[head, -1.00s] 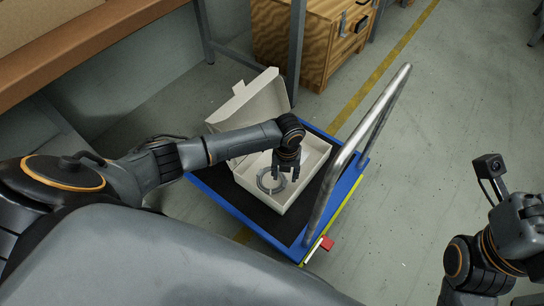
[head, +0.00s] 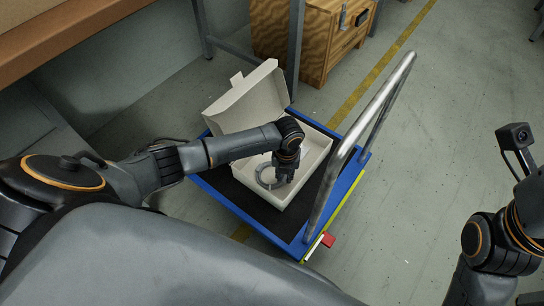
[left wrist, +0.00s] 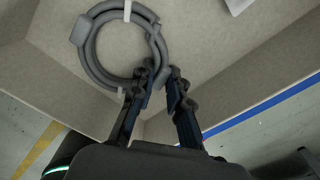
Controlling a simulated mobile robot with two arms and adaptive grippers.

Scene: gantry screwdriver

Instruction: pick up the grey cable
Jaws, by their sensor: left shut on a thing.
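The grey cable (head: 264,179) is a coil with white ties, inside an open white box (head: 310,165) on a trolley. It also shows in the left wrist view (left wrist: 88,58), near the box floor. My left gripper (head: 281,178) points down into the box at the right side of the coil. In the left wrist view its fingertips (left wrist: 162,70) are close together at the coil's right edge, shut on the cable. The fingers hide part of the coil in the head view. Of my right arm only part shows at the right edge; its fingers are out of the picture.
The blue trolley (head: 213,192) has a dark deck and a metal push handle (head: 352,140) standing to the right of the box. The box lid (head: 245,100) stands open at the back. A wooden crate (head: 305,45) and a shelf post (head: 296,50) are behind.

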